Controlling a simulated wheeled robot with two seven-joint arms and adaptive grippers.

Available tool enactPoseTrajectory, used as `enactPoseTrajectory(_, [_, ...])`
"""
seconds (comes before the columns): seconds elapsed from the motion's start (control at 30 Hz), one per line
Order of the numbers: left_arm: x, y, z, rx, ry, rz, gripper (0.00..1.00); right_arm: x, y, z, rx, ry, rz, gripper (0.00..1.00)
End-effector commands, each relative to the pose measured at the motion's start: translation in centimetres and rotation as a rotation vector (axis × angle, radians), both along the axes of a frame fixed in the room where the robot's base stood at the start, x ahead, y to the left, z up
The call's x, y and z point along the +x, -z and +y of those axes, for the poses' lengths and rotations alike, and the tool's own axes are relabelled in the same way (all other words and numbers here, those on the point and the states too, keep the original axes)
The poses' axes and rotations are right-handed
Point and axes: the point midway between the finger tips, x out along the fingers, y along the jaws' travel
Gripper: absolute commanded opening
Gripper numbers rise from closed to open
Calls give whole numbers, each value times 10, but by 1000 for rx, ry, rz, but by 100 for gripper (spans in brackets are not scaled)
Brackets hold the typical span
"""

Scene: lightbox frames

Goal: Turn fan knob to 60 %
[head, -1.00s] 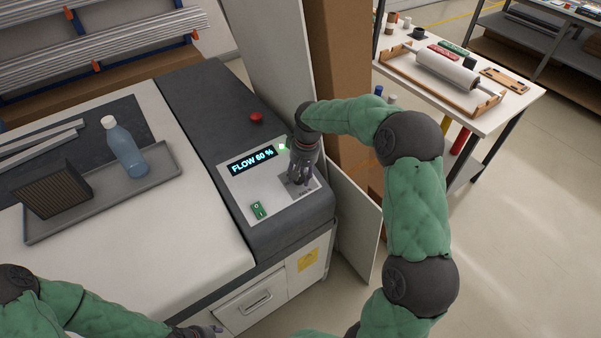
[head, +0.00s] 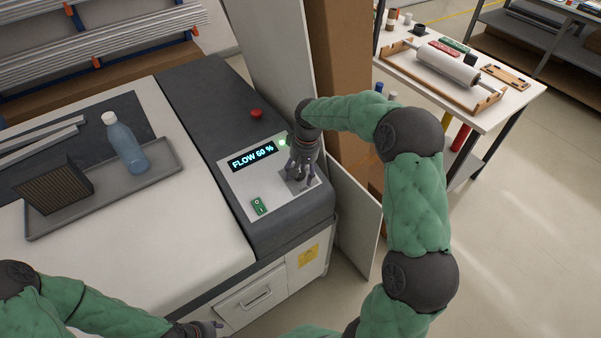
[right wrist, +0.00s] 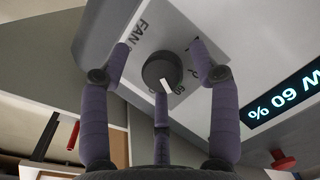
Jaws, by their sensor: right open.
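The fan knob (right wrist: 162,70) is round and black with a white pointer mark. It sits on a light panel (head: 240,193) with the printed word FAN partly visible in the right wrist view. The display (head: 252,157) on the panel reads FLOW 60 %. My right gripper (head: 299,177) is over the panel; in the right wrist view its spread fingers (right wrist: 163,65) are around the knob, with gaps to its sides. Whether the lower finger touches it, I cannot tell. In the head view the gripper hides the knob. My left gripper (head: 212,328) is low at the bottom edge, its fingers unclear.
A green rocker switch (head: 259,206), a lit green lamp (head: 282,142) and a red button (head: 256,113) are near the display. A tray (head: 110,205) with a bottle (head: 125,145) and a ribbed block (head: 54,186) lies left. A cardboard-brown post (head: 345,70) stands behind my right arm.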

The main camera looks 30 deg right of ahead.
Motion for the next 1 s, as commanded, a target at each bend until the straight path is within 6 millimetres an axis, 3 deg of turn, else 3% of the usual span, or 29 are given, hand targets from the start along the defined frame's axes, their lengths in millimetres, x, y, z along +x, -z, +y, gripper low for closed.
enactPoseTrajectory(0.17, [0, 0, 0, 0, 0, 0, 40, 1, -21, -2, -2, 1, -6, 62])
enactPoseTrajectory(0.6, [0, 0, 0, 0, 0, 0, 40, -3, -100, -10, 0, 0, -1, 62])
enactPoseTrajectory(0.8, [0, 0, 0, 0, 0, 0, 40, -5, -115, -11, 1, -1, 2, 62])
enactPoseTrajectory(1.0, [0, 0, 0, 0, 0, 0, 40, -5, -117, -11, 1, -1, 4, 62])
